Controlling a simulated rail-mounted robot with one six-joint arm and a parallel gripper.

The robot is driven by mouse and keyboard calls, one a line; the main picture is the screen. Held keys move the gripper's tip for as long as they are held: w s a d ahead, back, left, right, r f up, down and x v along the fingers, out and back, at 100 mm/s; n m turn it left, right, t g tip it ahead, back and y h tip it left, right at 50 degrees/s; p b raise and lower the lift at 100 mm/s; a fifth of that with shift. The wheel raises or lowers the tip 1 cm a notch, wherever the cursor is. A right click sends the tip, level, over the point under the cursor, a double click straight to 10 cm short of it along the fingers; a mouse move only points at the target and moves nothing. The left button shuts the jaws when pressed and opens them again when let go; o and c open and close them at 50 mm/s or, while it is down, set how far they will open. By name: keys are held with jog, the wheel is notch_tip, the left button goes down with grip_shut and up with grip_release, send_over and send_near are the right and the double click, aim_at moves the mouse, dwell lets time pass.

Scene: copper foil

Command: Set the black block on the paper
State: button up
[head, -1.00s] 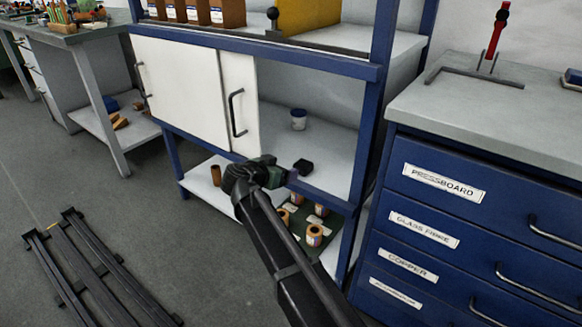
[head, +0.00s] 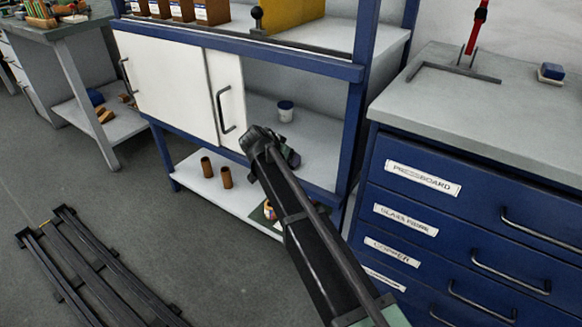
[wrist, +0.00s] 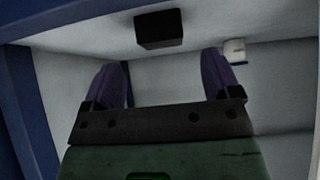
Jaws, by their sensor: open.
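The black block (wrist: 160,28) lies on the grey shelf in the wrist view, beyond my fingertips and between their lines. My gripper (wrist: 163,70) is open and empty, its two purple-grey fingers apart. In the head view my gripper (head: 291,158) is at the open compartment beside the white sliding doors, mostly hidden behind my wrist. The block is hidden there behind my arm. I cannot make out the paper in either view.
A white pot with a blue lid (head: 286,111) stands deeper on the same shelf. A blue upright (head: 352,130) bounds the compartment on the right. Copper-coloured rolls (head: 226,177) stand on the lower shelf. A blue drawer cabinet (head: 470,215) is at the right.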

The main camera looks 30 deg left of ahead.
jog(key=shift+w+f, duration=0.1)
jog(key=shift+f, duration=0.05)
jog(key=shift+w+f, duration=0.1)
jog(key=shift+w, duration=0.05)
jog(key=b+x, duration=0.3)
jog(key=x, duration=0.1)
jog(key=shift+w+f, duration=0.2)
jog(key=shift+f, duration=0.1)
jog(key=shift+w, duration=0.2)
jog(key=shift+r, duration=0.15)
jog(key=c, duration=1.5)
notch_tip(320, 180, up, 10)
jog(key=p, duration=1)
